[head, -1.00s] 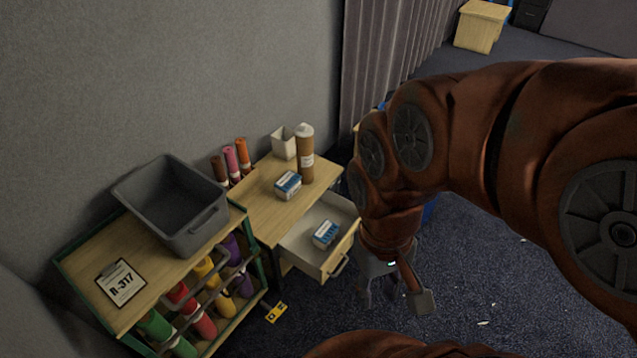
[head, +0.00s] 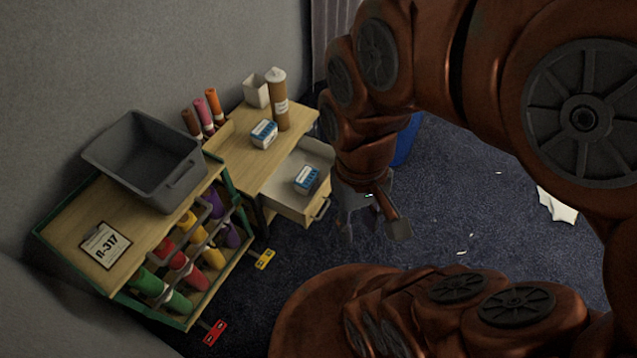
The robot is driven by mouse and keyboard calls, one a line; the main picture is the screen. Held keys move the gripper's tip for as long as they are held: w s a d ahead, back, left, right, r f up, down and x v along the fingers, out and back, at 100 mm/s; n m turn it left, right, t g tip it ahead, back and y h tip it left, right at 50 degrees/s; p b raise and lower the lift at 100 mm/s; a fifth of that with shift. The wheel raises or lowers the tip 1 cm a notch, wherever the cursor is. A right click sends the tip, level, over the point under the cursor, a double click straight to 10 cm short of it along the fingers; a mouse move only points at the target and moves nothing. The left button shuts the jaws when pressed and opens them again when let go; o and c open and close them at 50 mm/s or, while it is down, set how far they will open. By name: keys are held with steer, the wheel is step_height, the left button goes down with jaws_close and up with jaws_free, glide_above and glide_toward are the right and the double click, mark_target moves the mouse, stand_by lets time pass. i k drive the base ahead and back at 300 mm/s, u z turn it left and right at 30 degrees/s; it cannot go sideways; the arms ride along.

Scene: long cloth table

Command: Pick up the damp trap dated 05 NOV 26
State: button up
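Two similar white and blue boxes are in view, and either could be the damp trap. One box (head: 264,134) sits on the wooden desk top (head: 243,160). The other box (head: 307,179) lies inside the open drawer (head: 289,202). The print on both is too small to read, so I cannot tell which bears 05 NOV 26. My gripper (head: 362,222) hangs to the right of the drawer front, pointing down, apart from both boxes. Its fingers are dark and partly hidden by my arm, so their opening is unclear.
A brown bottle (head: 279,100) and a white cup (head: 256,91) stand at the back of the desk. A grey bin (head: 147,158) sits on a rack (head: 62,229) holding coloured rolls, left of the desk. A blue container (head: 407,140) stands behind my arm.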

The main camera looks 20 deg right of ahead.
mark_target(305, 180)
steer(key=u, duration=3.85)
steer(key=k, duration=1.2)
steer(key=z, duration=1.05)
